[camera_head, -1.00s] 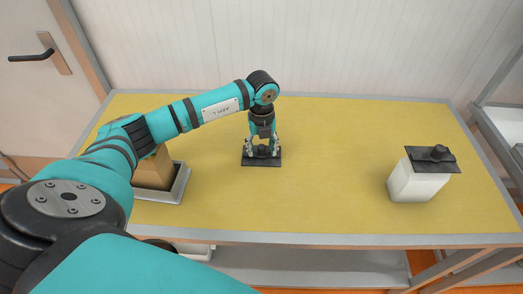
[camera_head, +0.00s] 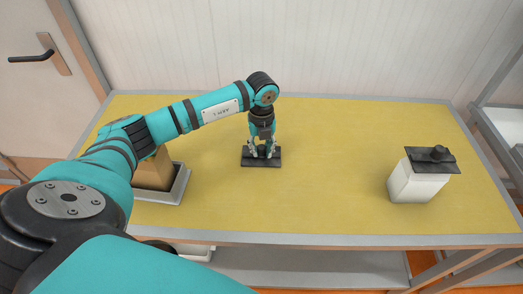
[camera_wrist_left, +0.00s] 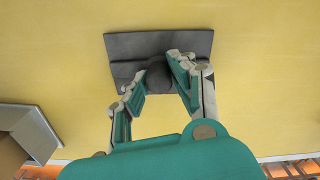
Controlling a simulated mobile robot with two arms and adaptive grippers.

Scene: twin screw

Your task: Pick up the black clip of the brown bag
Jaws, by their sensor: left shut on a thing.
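The black clip (camera_head: 246,160) lies flat on the yellow table, a dark plate with a round knob in its middle. It also shows in the left wrist view (camera_wrist_left: 132,44), with the knob (camera_wrist_left: 158,74) between the fingers. My left gripper (camera_head: 263,151) points down over the clip and is shut on its knob. The brown bag (camera_head: 154,171) stands in a grey tray (camera_head: 180,184) at the left of the table, partly hidden behind my left arm. My right gripper is not in view.
A white bag (camera_head: 414,186) with another black clip (camera_head: 432,159) on top stands at the right of the table. The yellow table top (camera_head: 330,160) between the two clips is clear. A door and wall are behind.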

